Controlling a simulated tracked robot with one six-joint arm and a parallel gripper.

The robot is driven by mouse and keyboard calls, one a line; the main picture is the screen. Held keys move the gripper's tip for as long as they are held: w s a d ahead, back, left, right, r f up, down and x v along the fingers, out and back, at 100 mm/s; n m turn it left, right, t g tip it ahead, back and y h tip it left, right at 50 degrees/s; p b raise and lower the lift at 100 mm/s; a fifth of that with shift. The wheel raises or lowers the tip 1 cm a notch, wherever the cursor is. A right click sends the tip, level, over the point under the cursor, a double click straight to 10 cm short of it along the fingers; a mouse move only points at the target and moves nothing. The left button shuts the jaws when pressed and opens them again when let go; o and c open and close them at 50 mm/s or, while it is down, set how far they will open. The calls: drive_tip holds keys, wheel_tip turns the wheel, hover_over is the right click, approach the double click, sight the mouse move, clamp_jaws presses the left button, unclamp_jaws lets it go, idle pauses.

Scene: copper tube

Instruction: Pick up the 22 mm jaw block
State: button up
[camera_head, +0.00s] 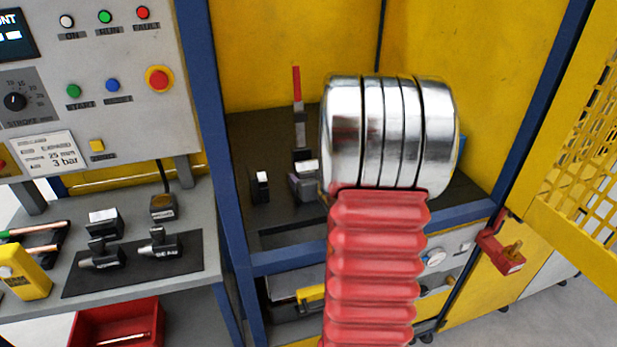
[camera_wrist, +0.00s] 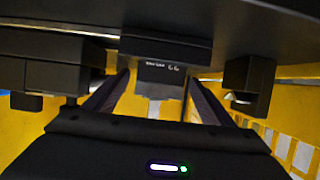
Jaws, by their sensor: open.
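In the wrist view my gripper (camera_wrist: 157,88) is open, with its two dark fingers apart and pointing away from the camera. A dark block (camera_wrist: 163,72) with small white lettering shows beyond and between the fingertips, under a dark overhang. The lettering is too small to read surely, so I cannot tell whether this is the 22 mm jaw block. Contact with the fingers cannot be made out. In the head view my gripper is hidden behind my own arm. A dark block with a white top (camera_head: 259,187) stands inside the yellow cell, left of my arm.
A dark part (camera_wrist: 247,85) hangs at right in the wrist view. In the head view, a red-handled lever (camera_head: 297,85) stands in the cell. Dark fittings lie on a mat (camera_head: 190,262) on the left bench. A mesh door (camera_head: 590,125) stands at right.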

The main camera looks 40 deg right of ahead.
drive_tip(key=shift+w+d+f, duration=0.3)
drive_tip(key=shift+w, duration=0.25)
drive_tip(key=shift+c, duration=0.3)
clamp_jaws()
idle(0.7)
drive_tip(key=shift+r, duration=0.2)
